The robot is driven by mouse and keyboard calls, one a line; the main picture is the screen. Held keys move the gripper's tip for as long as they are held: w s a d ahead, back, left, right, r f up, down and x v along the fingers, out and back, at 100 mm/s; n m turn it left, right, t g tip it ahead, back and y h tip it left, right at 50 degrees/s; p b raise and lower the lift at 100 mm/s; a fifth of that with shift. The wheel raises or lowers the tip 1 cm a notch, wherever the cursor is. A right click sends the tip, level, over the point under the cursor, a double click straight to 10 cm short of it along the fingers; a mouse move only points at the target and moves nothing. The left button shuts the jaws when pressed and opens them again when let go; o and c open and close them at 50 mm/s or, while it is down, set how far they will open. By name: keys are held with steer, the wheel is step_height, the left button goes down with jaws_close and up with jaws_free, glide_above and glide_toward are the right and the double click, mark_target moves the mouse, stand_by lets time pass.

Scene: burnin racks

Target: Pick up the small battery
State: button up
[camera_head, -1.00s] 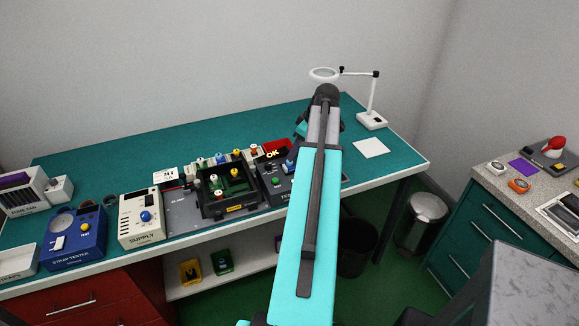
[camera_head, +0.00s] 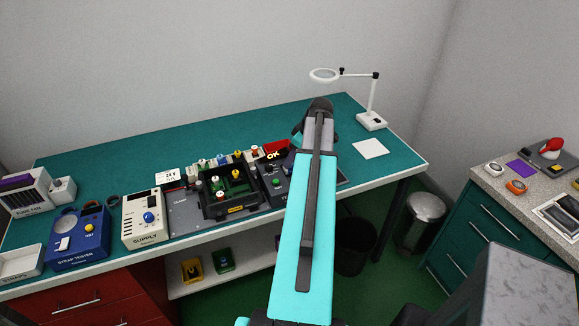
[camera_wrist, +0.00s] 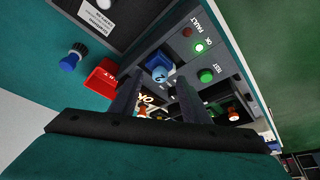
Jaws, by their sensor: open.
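My gripper (camera_wrist: 158,80) is open in the wrist view, with its two dark fingers reaching over a grey test box (camera_wrist: 220,68). A short blue round piece (camera_wrist: 157,68) shows between the fingertips; I cannot tell whether they touch it. A blue cylinder with a dark top (camera_wrist: 71,58) stands on the teal bench left of the fingers, apart from them. I cannot tell for sure which of these, if either, is the small battery. In the head view my arm hides most of the gripper.
A red box (camera_wrist: 101,78) is close left of the fingers. A black open fixture (camera_head: 240,210) with several coloured parts stands beside the supply unit (camera_head: 145,220). A magnifier lamp (camera_head: 372,120) stands at the right. The back of the bench (camera_head: 150,148) is clear.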

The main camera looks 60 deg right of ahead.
steer(key=shift+x, duration=0.9)
jaws_close()
steer(key=shift+r, duration=0.2)
steer(key=shift+r+b, duration=1)
steer(key=shift+r, duration=0.55)
steer(key=s+a+r+b, duration=0.1)
steer(key=s+a+b, duration=0.4)
steer(key=s+a, duration=0.5)
steer(key=shift+s+r+b, duration=0.3)
steer(key=shift+s+b, duration=0.1)
steer(key=shift+s, duration=0.9)
